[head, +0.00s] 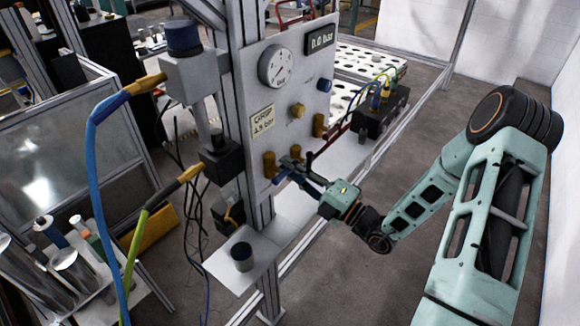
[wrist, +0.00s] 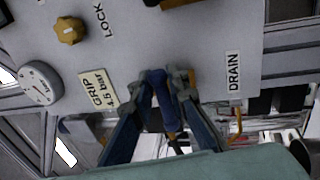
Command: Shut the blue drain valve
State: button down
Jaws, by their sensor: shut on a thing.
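The blue drain valve handle (wrist: 158,84) shows in the wrist view between my fingertips, low on the grey panel and left of the DRAIN label (wrist: 233,72). My gripper (wrist: 166,78) is shut on it, one finger on each side. In the head view my gripper (head: 288,168) reaches the panel's lower edge from the right, beside a brass fitting (head: 269,165). The fingers hide most of the valve there. I cannot tell how far the handle is turned.
A dark cup (head: 242,257) stands on the shelf below. Hoses hang at left; floor at right is clear.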

jog(key=shift+f, duration=0.1)
dwell(0.4)
jog(key=c, duration=2)
grip_release()
jog(key=shift+s+d, duration=0.1)
jog(key=v, duration=1.1)
jog(key=shift+s+d+f, duration=0.1)
jog(key=shift+s+d, duration=0.2)
